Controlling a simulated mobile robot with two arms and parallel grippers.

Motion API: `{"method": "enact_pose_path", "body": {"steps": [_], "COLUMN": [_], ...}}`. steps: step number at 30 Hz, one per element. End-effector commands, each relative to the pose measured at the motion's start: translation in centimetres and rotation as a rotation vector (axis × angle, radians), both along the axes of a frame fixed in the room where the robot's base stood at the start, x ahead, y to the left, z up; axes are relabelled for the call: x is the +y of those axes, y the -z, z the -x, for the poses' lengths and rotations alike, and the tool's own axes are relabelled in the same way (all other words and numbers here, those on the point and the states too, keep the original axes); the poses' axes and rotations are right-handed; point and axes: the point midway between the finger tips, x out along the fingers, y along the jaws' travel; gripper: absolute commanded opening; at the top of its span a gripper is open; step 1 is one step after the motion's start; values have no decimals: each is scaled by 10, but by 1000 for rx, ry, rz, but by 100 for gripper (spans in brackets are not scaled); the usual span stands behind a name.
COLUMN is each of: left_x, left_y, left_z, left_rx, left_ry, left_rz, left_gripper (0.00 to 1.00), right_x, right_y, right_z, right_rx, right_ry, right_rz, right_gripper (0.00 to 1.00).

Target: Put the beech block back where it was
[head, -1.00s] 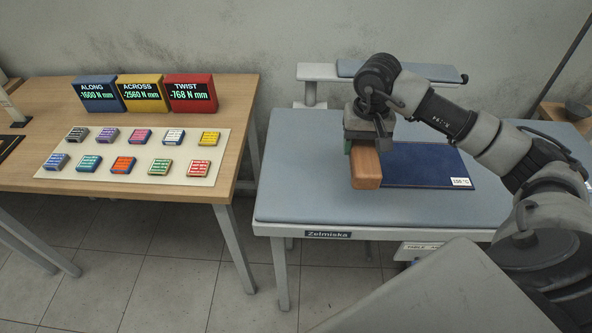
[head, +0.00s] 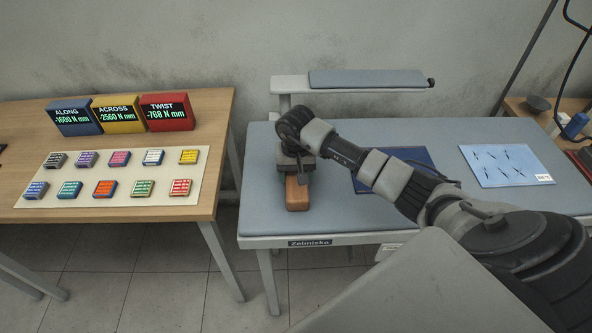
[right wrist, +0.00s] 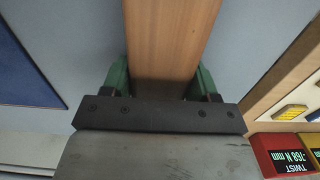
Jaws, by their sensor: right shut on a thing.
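The beech block (head: 297,194) is a long wooden bar over the left part of the blue-grey padded table (head: 262,190). My right gripper (head: 297,168) is shut on it from above and hides its far part. In the right wrist view the block (right wrist: 171,40) runs between the two green finger pads of the right gripper (right wrist: 162,80). I cannot tell whether the block touches the table top or hangs just above it. My left gripper is not in view.
A dark blue mat (head: 364,184) lies right of the block, partly behind my arm. A light blue sheet (head: 505,166) lies farther right. A raised padded shelf (head: 366,78) stands behind. The wooden table (head: 222,140) at left holds three displays and several small coloured blocks.

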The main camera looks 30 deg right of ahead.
Motion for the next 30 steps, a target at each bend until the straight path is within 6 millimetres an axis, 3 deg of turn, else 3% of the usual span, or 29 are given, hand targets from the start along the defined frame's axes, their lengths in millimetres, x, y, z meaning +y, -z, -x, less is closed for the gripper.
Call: {"method": "enact_pose_path", "body": {"steps": [9,10,14,26,30], "left_x": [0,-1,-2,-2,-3], "left_y": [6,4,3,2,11], "left_z": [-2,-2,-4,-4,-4], "left_rx": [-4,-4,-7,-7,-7], "left_ry": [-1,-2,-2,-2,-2], "left_rz": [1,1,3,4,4], "left_gripper": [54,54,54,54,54], "right_x": [-1,-1,0,-1,-2], "right_y": [4,3,2,-5,-27], "right_z": [0,0,0,-1,-1], "right_rx": [-3,0,0,-3,-5], "right_ry": [0,0,0,0,-1], "right_rz": [2,1,1,1,4], "right_gripper": [33,64,84,85,85]}}
